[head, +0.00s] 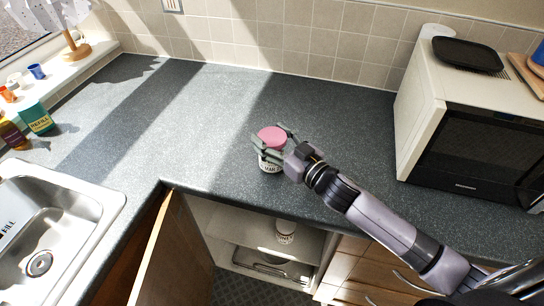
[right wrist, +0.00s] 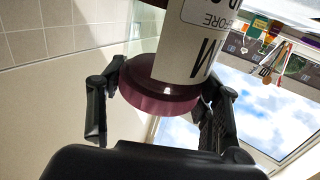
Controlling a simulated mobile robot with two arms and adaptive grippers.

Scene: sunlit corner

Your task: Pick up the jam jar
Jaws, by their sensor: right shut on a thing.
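The jam jar (head: 269,164) is in the middle of the head view, over the grey worktop near its front edge. It has a pink lid and a pale label with dark lettering. My right gripper (head: 273,144) reaches in from the right and is shut on the jar, with a finger on either side near the lid. In the right wrist view the jar (right wrist: 190,50) shows its dark red lid and part of its label between the fingers (right wrist: 160,108). I cannot tell whether the jar's base touches the worktop. My left gripper is not in view.
A microwave (head: 470,150) stands at the right with a dark tray (head: 467,54) on top. A sink (head: 55,225) is at the lower left. Below the worktop (head: 210,125), a cupboard door (head: 172,255) stands open, with a jar (head: 285,231) inside. The worktop behind the jam jar is clear.

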